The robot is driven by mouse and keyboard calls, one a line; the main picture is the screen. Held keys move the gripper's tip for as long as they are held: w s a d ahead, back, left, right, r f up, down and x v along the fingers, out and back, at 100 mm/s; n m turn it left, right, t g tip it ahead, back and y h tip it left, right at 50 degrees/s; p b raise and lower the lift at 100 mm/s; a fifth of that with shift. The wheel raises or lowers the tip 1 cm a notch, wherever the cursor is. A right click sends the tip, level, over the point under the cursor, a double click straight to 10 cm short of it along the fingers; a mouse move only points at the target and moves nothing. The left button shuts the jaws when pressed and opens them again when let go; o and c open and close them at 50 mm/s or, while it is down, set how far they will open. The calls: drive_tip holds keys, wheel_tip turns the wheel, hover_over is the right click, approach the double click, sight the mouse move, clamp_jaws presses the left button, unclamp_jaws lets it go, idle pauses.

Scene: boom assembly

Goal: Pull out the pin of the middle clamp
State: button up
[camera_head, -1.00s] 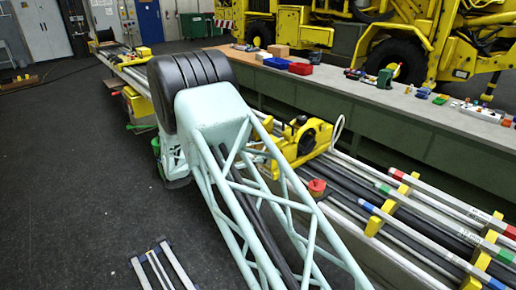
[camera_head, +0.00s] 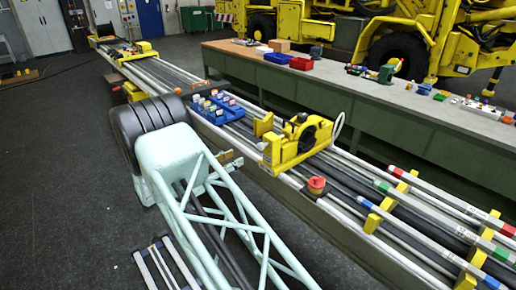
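A yellow clamp (camera_head: 283,152) with a round black opening sits across the long rods in the middle of the picture. A thin white loop (camera_head: 339,127) stands at its right side; I cannot tell whether it belongs to a pin. No pin shows clearly. Another yellow clamp (camera_head: 133,50) sits far up the rods at the upper left. I cannot tell for sure which of them is the middle clamp. My arm's pale green lattice link and black ribbed joint stand at the lower left, apart from the nearer clamp in the picture. My gripper does not show.
A blue tray (camera_head: 218,108) of small coloured-top parts stands on the rods left of the nearer clamp. A red round knob (camera_head: 316,185) is in front of it. Yellow rod holders (camera_head: 389,203) are at the right. A long workbench (camera_head: 365,98) runs behind. Dark floor is open at left.

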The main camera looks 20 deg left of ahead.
sight(258, 147)
drive_tip(key=shift+w, duration=0.1)
drive_tip(key=shift+x, duration=6.85)
drive_tip(key=shift+c, duration=0.3)
